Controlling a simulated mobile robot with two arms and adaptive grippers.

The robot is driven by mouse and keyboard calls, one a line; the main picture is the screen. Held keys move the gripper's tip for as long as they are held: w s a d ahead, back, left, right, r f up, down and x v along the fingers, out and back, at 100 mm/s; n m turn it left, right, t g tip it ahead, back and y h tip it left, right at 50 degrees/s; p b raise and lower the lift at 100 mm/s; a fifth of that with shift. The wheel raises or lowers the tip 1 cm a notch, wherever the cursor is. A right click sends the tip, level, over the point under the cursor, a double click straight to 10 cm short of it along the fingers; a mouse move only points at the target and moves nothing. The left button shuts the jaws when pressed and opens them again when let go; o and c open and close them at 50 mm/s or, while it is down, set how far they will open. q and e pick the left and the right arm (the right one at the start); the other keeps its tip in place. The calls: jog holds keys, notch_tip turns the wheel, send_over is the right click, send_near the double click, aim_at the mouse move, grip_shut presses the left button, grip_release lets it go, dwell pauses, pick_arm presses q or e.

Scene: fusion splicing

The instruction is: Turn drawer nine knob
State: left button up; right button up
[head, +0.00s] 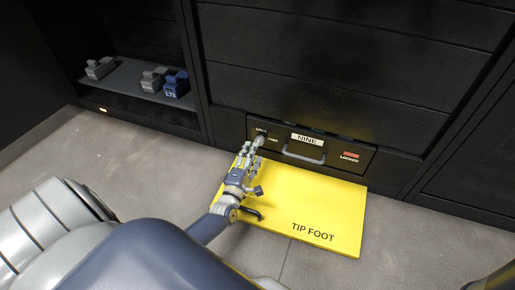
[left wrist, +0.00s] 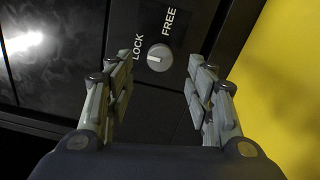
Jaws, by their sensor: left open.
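The drawer labelled NINE (head: 307,139) is shut at the bottom of the black cabinet, with a grey bar handle (head: 303,157). Its round knob (left wrist: 159,57) shows in the left wrist view as a light grey disc with a pointer line, between the words LOCK and FREE. A red LOCKED indicator (head: 351,155) shows at the drawer's right. My left gripper (left wrist: 160,85) is open, its fingers apart on either side of the knob, and does not grip it. My right gripper is not in view.
A yellow TIP FOOT plate (head: 320,205) lies on the floor in front of the drawer, under my left arm. A shelf (head: 130,75) at the left holds grey and blue blocks. Grey floor lies open around the plate.

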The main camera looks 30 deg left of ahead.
aim_at(260, 140)
pick_arm(q)
jog(key=b+x, duration=0.2)
jog(key=x, duration=0.3)
jog(key=shift+w+a, duration=0.1)
jog(key=shift+w, duration=0.2)
jog(key=c, duration=1.1)
